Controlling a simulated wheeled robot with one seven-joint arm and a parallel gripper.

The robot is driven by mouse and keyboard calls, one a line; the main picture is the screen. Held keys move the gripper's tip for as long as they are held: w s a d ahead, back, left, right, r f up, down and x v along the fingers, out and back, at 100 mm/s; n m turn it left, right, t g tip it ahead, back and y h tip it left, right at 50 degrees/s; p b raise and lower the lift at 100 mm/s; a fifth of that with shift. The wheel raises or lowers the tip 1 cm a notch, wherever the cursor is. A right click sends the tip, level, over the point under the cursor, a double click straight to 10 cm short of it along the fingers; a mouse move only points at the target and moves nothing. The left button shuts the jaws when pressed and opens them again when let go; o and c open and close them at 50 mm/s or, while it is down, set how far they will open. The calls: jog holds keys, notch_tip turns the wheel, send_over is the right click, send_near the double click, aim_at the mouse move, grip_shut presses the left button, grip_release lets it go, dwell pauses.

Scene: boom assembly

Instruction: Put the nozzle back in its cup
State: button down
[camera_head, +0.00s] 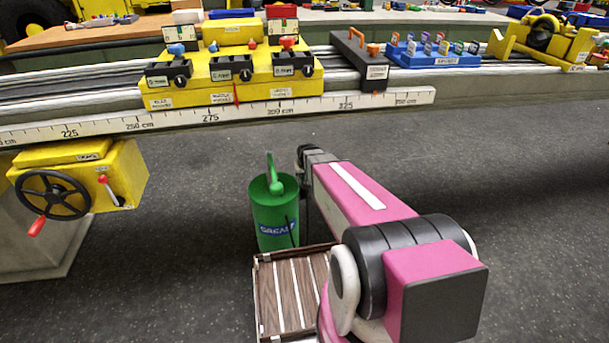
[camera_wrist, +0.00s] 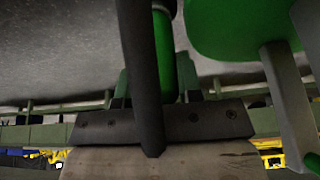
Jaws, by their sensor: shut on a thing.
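My gripper (camera_wrist: 160,88) is shut on a slim green part, which I take to be the nozzle (camera_wrist: 163,50). A dark tube, perhaps its hose, crosses in front of it. In the head view my gripper (camera_head: 316,156) is just right of the can's top, its fingers mostly hidden. I cannot make out the cup.
A long rail bench with a scale (camera_head: 330,106) and yellow fixtures runs behind. A yellow box with a handwheel (camera_head: 80,180) is at left. Dark floor is clear at right.

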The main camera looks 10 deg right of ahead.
jog(key=shift+f, duration=0.55)
jog(key=c, duration=0.8)
grip_release()
jog(key=v, duration=1.3)
jog(key=s+g, duration=0.1)
jog(key=s, duration=0.4)
jog(key=s+g, duration=0.2)
jog(key=s, duration=0.4)
jog(key=s+g, duration=0.1)
jog(key=s, duration=0.4)
jog(key=shift+s+a+f+g, duration=0.1)
jog(key=shift+s+f+g, duration=0.15)
jog(key=shift+s+g, duration=0.1)
